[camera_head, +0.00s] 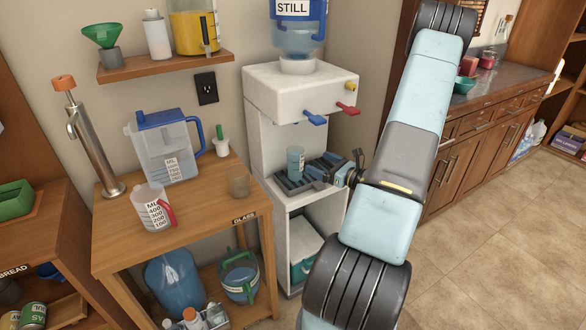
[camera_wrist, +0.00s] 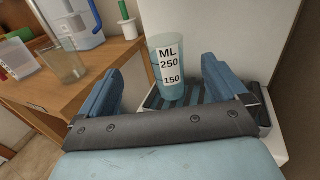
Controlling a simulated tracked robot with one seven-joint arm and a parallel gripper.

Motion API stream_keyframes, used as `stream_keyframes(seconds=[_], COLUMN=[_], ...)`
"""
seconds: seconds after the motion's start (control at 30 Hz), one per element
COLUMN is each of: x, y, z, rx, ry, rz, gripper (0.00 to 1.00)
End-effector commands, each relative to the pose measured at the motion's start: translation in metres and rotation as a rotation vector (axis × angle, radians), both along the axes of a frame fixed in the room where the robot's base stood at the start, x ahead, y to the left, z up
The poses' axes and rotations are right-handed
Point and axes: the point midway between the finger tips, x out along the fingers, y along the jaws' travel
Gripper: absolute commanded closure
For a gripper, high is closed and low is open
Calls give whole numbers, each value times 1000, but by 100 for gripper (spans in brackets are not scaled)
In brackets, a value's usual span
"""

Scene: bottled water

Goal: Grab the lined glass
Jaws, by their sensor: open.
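The lined glass (camera_head: 295,162) is a small blue-tinted tumbler standing upright on the drip tray of the water dispenser. In the wrist view the glass (camera_wrist: 167,68) shows a white label reading ML 250 and 150, with measuring lines. My gripper (camera_head: 322,168) reaches in from the right at the tray's height. In the wrist view my gripper (camera_wrist: 160,85) has its blue fingers apart, one to each side of the glass, which stands between and a little beyond them. The fingers do not appear to touch the glass.
The white dispenser (camera_head: 262,85) has blue and red taps above the glass. The drip tray (camera_head: 283,185) is dark and slatted. To the left, a wooden table (camera_head: 190,225) holds a plain glass (camera_head: 239,182), a red-handled measuring jug (camera_head: 152,207) and a blue-lidded pitcher (camera_head: 168,150).

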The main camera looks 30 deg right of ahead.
Motion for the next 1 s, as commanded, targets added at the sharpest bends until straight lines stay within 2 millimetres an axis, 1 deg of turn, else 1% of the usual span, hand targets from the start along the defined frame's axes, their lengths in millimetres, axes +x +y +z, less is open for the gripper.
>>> stream_keyframes(seconds=[0.07, 0.17, 0.4, 0.5, 0.6, 0.87, 1.0], x=[5, 18, 58, 72, 80, 91, 108], y=[2, 9, 30, 35, 39, 42, 45], z=[-3, -3, -3, -3, -3, -4, -7], rx=[6, 9, 8, 6, 8, 6, 8], ry=[0, -1, 0, 0, 0, 0, 0], rz=[-4, 0, 11, 12, 12, 12, 14], gripper=[1, 1, 1, 1, 1, 1, 1])
